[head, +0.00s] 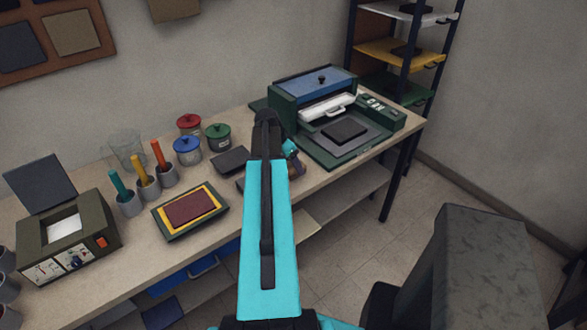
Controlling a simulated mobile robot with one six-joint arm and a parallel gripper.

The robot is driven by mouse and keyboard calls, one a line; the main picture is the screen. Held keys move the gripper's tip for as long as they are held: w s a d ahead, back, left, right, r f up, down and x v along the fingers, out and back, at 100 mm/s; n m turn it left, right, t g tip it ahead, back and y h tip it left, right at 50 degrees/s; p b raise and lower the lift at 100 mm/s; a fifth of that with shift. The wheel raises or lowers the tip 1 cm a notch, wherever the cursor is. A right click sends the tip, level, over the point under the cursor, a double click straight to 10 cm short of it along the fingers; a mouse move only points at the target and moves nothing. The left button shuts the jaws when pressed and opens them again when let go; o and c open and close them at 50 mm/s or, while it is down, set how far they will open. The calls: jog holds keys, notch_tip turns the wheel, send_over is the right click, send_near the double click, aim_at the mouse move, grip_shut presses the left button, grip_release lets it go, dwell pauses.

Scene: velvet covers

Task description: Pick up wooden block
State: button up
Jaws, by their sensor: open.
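I cannot make out a wooden block in the head view. My cyan and black arm rises through the middle of the picture and covers part of the workbench (110,285). My gripper cannot be made out; the arm hides the area where it would show. A small cyan piece and a dark brownish piece peek out just right of the arm, and I cannot tell what they are.
A green press (310,95) stands at the back right. Lidded pots (187,150), cups with coloured sticks (128,203), a framed red pad (190,209) and an olive device (68,235) crowd the left. A shelf rack (393,52) stands beyond the bench.

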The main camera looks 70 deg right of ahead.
jog(key=shift+p+x, duration=0.55)
jog(key=shift+x, duration=0.95)
jog(key=shift+d, duration=0.1)
jog(key=shift+r, duration=0.1)
jog(key=c, duration=1.2)
jog(key=shift+r+b, duration=1.05)
jog(key=shift+r, duration=0.45)
jog(key=s+a+b, duration=0.1)
jog(key=a, duration=0.2)
jog(key=s+a+r+b, duration=0.1)
jog(key=s+a, duration=0.1)
jog(key=a, duration=0.2)
jog(key=s+a+b, duration=0.1)
jog(key=a+b, duration=0.1)
jog(key=a, duration=0.1)
jog(key=shift+s+a+r, duration=0.15)
jog(key=shift+b, duration=1.3)
jog(key=a+b, duration=0.1)
jog(key=b, duration=0.2)
jog(key=s+a+b, duration=0.1)
jog(key=b, duration=0.3)
jog(key=shift+a, duration=0.1)
